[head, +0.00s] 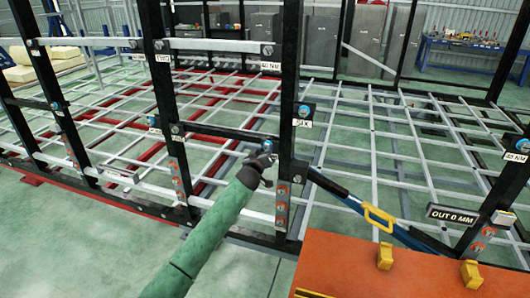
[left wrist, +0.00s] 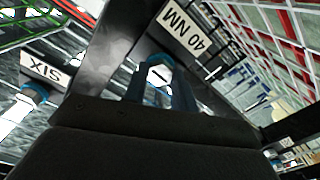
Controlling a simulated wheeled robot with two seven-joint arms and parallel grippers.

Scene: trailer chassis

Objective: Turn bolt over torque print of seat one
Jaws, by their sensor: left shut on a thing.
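My left gripper (head: 264,158) is at a black upright post, its arm in a green sleeve. In the left wrist view its two fingers (left wrist: 164,92) stand on either side of a bolt (left wrist: 159,74) with a pale, slotted head and blue around it. A white print reading 40 NM (left wrist: 182,30) is just above and right of the bolt, uncovered. In the head view the gripper mostly hides this bolt; a little blue shows there. A seat label for number one is not readable. My right gripper is not in view.
Another blue bolt (head: 304,110) sits above a SIX label (head: 304,123). Another 40 NM print (head: 270,67) is higher on the post. A blue-black bar with a yellow handle (head: 379,218) slopes right of the gripper. An orange box (head: 390,275) and an OUT 0 MM sign (head: 452,215) are at lower right.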

